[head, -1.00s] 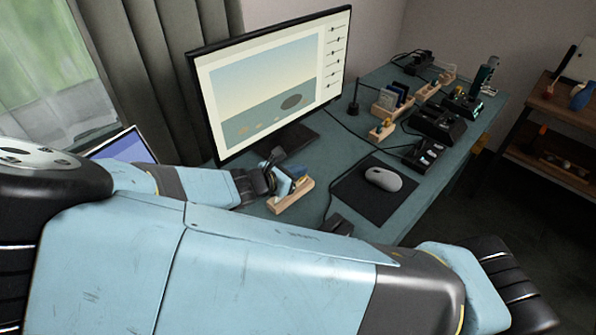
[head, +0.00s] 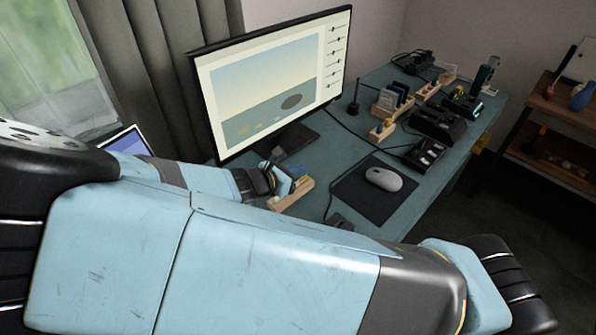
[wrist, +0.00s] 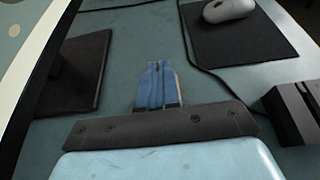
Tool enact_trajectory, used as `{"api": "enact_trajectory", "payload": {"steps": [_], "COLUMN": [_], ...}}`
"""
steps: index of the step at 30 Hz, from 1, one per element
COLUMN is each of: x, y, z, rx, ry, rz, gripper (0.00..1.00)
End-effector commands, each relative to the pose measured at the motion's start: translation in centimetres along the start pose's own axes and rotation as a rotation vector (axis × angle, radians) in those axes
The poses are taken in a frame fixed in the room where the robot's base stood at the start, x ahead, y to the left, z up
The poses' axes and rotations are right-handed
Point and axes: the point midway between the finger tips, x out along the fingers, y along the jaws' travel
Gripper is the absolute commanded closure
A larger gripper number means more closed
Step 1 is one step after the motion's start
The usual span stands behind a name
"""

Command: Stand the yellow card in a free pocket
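My gripper (head: 285,182) is low over the desk in front of the monitor, at a small wooden holder (head: 292,195). In the wrist view its two blue fingers (wrist: 157,85) lie close together, with a sliver of wood beside them. A small yellow patch (head: 302,180) shows at the fingertips in the head view. I cannot tell whether it is the yellow card or part of the holder, or whether anything is between the fingers. A wooden rack (head: 378,110) with blue and pale cards stands farther back on the desk. My arm hides part of the near desk.
The monitor (head: 270,80) stands close to my arm, its foot (wrist: 75,75) left of the fingers. A mouse (head: 383,179) on a dark mat (head: 360,203) and a cable lie to the right. Dark boxes (head: 425,153) and another wooden block with yellow (head: 382,131) stand behind.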

Motion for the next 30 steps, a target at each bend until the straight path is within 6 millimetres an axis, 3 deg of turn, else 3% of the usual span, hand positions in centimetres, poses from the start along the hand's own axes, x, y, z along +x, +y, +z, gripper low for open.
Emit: {"api": "enact_trajectory", "payload": {"steps": [30], "x": [0.6], "y": [0.0], "z": [-1.5], "rx": [0.000], "ry": [-0.001], "rz": [0.000], "gripper": [1.00]}}
